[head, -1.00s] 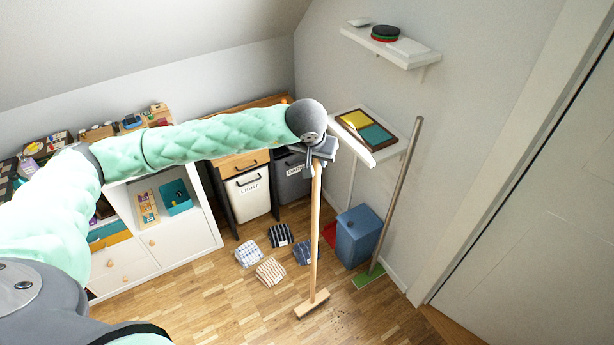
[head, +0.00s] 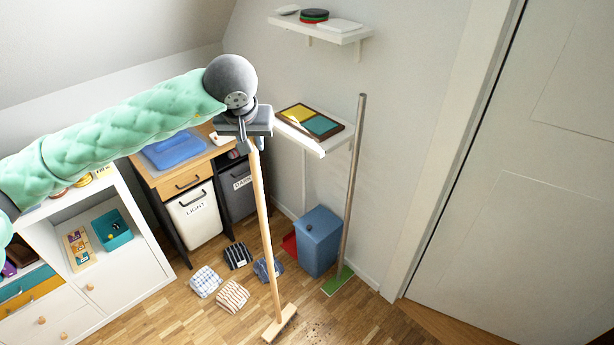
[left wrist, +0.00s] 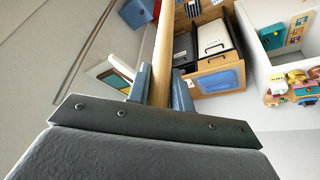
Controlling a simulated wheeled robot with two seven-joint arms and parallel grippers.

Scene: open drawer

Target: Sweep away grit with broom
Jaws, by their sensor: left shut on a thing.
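The broom has a long pale wooden handle (head: 265,220) and a wooden head (head: 280,322) low on the parquet floor. My left gripper (head: 246,142) is shut on the top of the handle, with the broom hanging slightly tilted below it. The left wrist view shows the handle (left wrist: 163,58) between the two fingers of the left gripper (left wrist: 160,85). The grit (head: 320,330) is a scatter of small dark specks on the floor just right of the broom head. I cannot tell whether the head touches the floor. My right gripper is not in view.
A blue bin (head: 319,243) and a green-headed mop (head: 338,280) stand by the wall, right of the broom. Several folded cloths (head: 232,296) lie left of it. A laundry cabinet (head: 178,182) and white shelf unit (head: 140,262) stand left. The closed door (head: 540,190) is right.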

